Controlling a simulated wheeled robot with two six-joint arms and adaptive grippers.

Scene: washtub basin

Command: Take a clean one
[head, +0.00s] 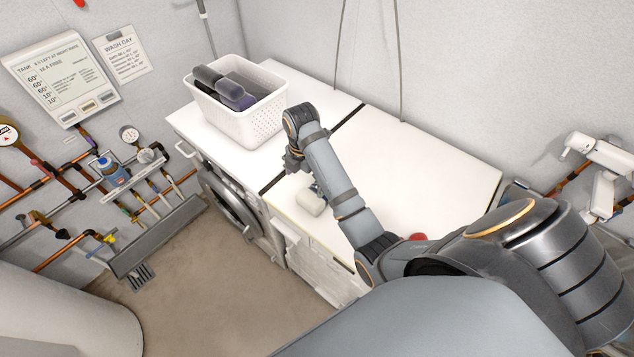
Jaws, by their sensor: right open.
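A white perforated basket (252,122) stands on the white worktop and holds a few dark rolled cloth-like items (229,92), some grey-black and some purplish. I cannot tell from this view whether they are clean. My right gripper (293,162) is at the end of the arm that reaches over the worktop. It is open, in front of the basket and to its right, apart from it. Its fingers are small and partly hidden by the wrist. My left gripper is out of view.
A small white object (311,203) sits near the worktop's front edge, just below the right gripper. The worktop (425,165) is mostly clear on the right. A front-loading washer (228,200) is below it. Pipes and gauges line the left wall, with a wash-day notice (121,54) above.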

